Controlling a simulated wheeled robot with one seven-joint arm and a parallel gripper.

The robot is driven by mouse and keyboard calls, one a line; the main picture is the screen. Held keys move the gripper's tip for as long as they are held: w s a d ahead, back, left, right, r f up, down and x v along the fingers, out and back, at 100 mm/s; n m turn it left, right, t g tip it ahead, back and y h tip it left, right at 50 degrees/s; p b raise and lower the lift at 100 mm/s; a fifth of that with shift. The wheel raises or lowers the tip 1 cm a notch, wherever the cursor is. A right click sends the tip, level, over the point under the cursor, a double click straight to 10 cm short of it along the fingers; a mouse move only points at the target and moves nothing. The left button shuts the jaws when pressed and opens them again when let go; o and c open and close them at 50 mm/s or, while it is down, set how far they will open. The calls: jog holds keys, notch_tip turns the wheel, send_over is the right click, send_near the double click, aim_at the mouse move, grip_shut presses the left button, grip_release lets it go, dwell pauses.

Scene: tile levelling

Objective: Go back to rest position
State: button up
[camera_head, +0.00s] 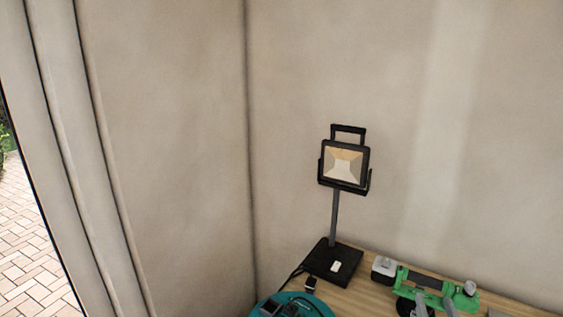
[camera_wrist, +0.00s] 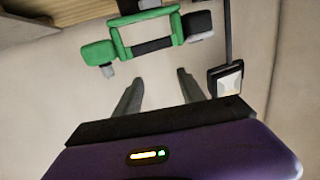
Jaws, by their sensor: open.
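My gripper (camera_wrist: 159,76) shows in the wrist view with its two grey fingers spread apart and nothing between them. A green power tool (camera_wrist: 115,48) lies beyond the fingertips, apart from them, and appears upside down in this view. In the head view the green tool (camera_head: 436,283) lies on the wooden workbench at the lower right. Two grey finger-like shapes stand in front of it at the bottom edge; I cannot tell for sure whether they are my fingers. The rest of my arm is out of the head view.
A black work lamp (camera_head: 345,164) stands upright on the wooden workbench (camera_head: 372,299); it also shows in the wrist view (camera_wrist: 228,80). A white-and-black block (camera_head: 384,268) sits beside the tool. A teal round device (camera_head: 283,306) is at the bottom. Beige walls (camera_head: 180,130) close off the corner.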

jog(key=s+a+n+y, duration=0.1)
jog(key=s+a, duration=0.3)
jog(key=s, duration=1)
jog(key=s+a+n+g+y, duration=0.1)
jog(key=s+a, duration=0.4)
jog(key=s, duration=1)
jog(key=s+a+n+y, duration=0.1)
jog(key=s+a, duration=0.4)
jog(key=s, duration=1)
jog(key=shift+a+f+g+y, duration=0.2)
jog(key=shift+f+g+y, duration=0.2)
jog(key=shift+y, duration=0.5)
